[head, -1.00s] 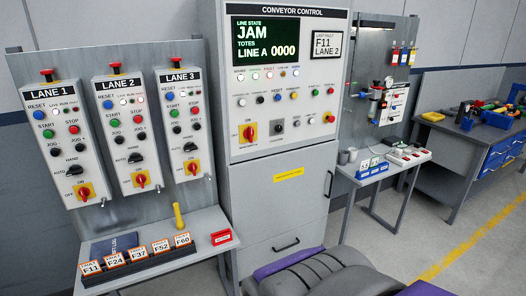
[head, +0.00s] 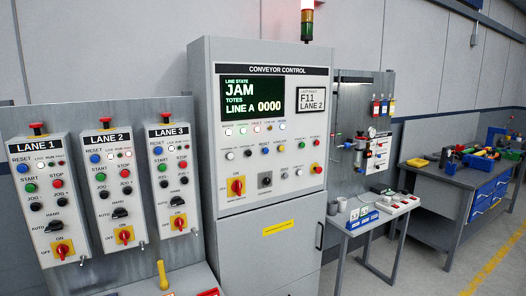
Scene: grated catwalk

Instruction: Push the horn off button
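The grey conveyor control cabinet (head: 262,150) stands upright in the middle of the head view. Its dark screen (head: 253,97) reads LINE STATE JAM, TOTES, LINE A 0000. Below the screen is a row of small lamps, then a row of push buttons (head: 265,150) in white, black, blue, yellow, green and red. A red and yellow rotary switch (head: 237,187) sits lower left, and a red button on yellow (head: 316,169) lower right. The button labels are too small to read, so I cannot tell which is horn off. My gripper is not in view.
Boxes for Lane 1 (head: 42,190), Lane 2 (head: 112,185) and Lane 3 (head: 172,180) stand left of the cabinet. A signal tower (head: 307,22) tops the cabinet. A small table (head: 372,228) and workbench (head: 440,185) stand at right. Floor shows at lower right.

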